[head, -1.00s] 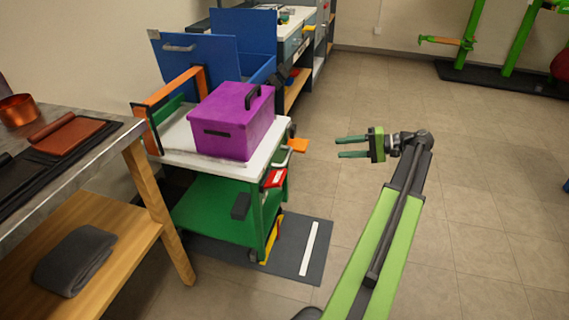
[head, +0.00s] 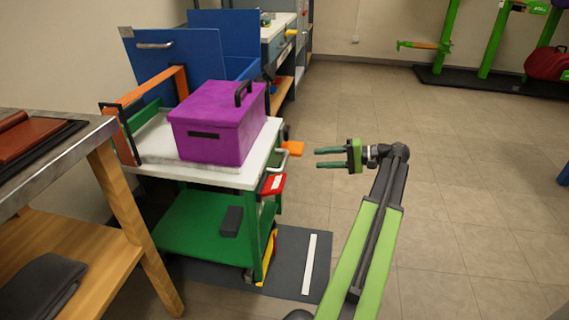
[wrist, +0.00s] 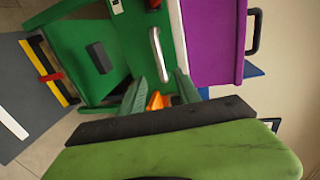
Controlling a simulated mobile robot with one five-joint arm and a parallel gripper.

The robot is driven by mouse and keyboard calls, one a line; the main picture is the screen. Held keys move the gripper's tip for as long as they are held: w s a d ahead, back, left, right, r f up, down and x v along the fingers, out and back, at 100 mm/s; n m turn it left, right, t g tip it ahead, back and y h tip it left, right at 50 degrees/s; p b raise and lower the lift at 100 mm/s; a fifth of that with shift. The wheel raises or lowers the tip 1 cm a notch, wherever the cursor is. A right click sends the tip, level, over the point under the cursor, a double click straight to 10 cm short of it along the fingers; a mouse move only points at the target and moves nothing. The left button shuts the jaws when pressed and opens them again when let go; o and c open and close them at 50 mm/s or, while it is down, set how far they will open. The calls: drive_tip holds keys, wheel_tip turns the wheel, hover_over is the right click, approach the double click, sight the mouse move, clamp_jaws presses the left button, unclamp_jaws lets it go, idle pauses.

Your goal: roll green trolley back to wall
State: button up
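The green trolley (head: 205,222) has a white top and a green lower shelf. It stands partly on a dark floor mat (head: 300,250) with a white stripe, near the left wall. A purple box (head: 218,128) with a black handle sits on its top. A pale bar handle (head: 292,148) is on the trolley's right end; the handle also shows in the wrist view (wrist: 158,52). My gripper (head: 318,158) is open and empty, to the right of the handle and apart from it. In the wrist view its two fingers point toward the trolley end.
A workbench (head: 95,130) with a wooden lower shelf stands close at the left front. A blue open-lidded chest (head: 185,65) is behind the trolley. An orange piece (head: 293,148) sticks out beside the handle. Tiled floor to the right is clear.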

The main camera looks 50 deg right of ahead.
sight(284, 159)
drive_tip(key=b+x, duration=0.2)
drive_tip(key=x, duration=1.1)
drive_tip(key=shift+w+a, duration=0.25)
drive_tip(key=shift+w, duration=0.05)
clamp_jaws()
idle(0.6)
